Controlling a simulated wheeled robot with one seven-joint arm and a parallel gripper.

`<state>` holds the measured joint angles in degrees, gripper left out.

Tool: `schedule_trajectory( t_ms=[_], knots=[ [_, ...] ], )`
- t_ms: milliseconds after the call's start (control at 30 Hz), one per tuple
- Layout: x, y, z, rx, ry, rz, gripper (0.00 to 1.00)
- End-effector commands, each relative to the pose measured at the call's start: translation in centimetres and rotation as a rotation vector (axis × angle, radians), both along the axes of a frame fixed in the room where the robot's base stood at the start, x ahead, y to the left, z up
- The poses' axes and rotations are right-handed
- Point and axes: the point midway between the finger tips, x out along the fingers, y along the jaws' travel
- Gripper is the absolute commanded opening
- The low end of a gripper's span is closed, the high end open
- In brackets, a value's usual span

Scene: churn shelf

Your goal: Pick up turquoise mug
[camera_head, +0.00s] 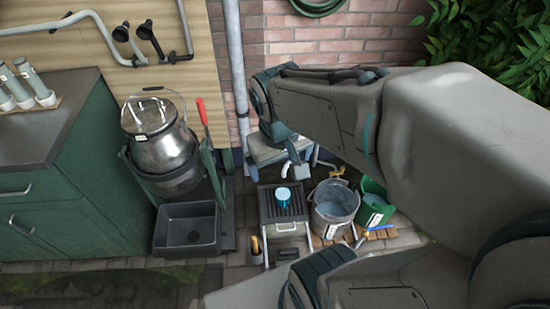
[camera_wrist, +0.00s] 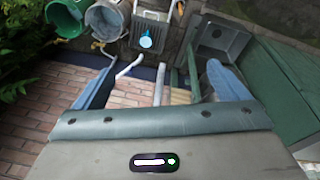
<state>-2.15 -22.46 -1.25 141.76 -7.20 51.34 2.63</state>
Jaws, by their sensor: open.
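The turquoise mug (camera_head: 283,196) stands on a dark slatted top of a small grey stand (camera_head: 284,228) on the ground. It is small in the wrist view (camera_wrist: 146,40), near the top middle, with the stand's slatted top around it. My gripper (camera_wrist: 160,68) is open, with its two blue fingers spread wide and nothing between them. The mug appears beyond the fingertips, well apart from them. In the head view my arm comes in from the right and its end is above and behind the stand. The mug's handle cannot be made out clearly.
A grey bucket (camera_head: 333,208) and a green can (camera_head: 373,204) stand just right of the stand. A dark square basin (camera_head: 187,230) and a metal churn (camera_head: 163,150) are left. A green cabinet (camera_head: 65,190) fills the far left. A brick wall (camera_head: 330,38) is behind.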

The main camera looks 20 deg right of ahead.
Motion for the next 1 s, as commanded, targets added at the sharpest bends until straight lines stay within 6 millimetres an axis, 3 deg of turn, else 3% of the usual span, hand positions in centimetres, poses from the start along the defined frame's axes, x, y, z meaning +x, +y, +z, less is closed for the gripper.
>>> schedule_trajectory(
  t_ms=[33,500,767,1000],
  knots=[
    [0.6,-0.8,-2.2,-0.043,0.046,0.02,0.94],
    [8.2,-8.7,-16.7,-0.556,0.395,0.312,0.94],
    [13.4,-11.2,-25.5,-0.846,0.532,0.56,0.94],
    [18.2,-11.9,-34.8,-1.097,0.618,0.843,0.94]
  ],
)
